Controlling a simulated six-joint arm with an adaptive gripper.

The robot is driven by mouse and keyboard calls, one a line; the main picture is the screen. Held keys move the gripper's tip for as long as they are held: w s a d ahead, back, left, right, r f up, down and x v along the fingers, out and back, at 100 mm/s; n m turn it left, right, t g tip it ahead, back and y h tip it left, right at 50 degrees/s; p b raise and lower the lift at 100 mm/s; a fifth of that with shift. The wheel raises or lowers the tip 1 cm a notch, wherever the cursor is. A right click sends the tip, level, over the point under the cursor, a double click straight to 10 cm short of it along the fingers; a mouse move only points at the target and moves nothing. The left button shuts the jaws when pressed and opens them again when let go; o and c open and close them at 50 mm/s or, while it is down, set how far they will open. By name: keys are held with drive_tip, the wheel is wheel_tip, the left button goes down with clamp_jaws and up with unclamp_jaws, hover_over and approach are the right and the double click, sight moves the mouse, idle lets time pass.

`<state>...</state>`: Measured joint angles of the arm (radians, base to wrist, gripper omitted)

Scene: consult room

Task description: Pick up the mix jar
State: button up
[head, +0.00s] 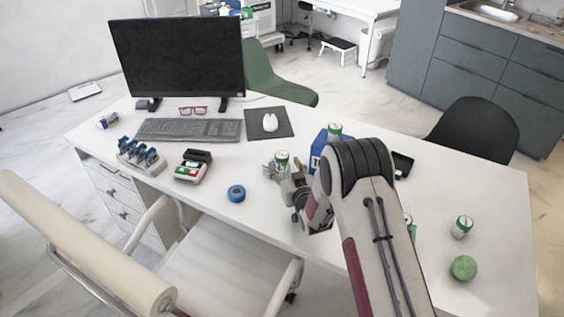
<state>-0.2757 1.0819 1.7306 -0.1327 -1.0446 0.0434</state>
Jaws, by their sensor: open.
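A small white jar with a green top (282,159) stands on the desk near the middle, at the end of my arm. My gripper (278,171) is open, with its fingers close to this jar. The arm partly hides the area, so I cannot tell whether the fingers touch it. Similar green-and-white containers show behind the arm (335,129) and at the right of the desk (463,227). Labels are too small to read, so I cannot tell which is the mix jar.
A blue box (317,152) stands just right of the gripper. Blue tape (236,193), a card terminal (193,166), keyboard (188,130) and mouse mat (267,123) lie left. A green ball (464,267) lies right. Desk between tape and mat is clear.

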sight(284, 163)
drive_tip(key=shift+x, duration=1.9)
drive_tip(key=shift+r, duration=0.1)
drive_tip(key=c, duration=1.3)
drive_tip(key=shift+r, duration=5)
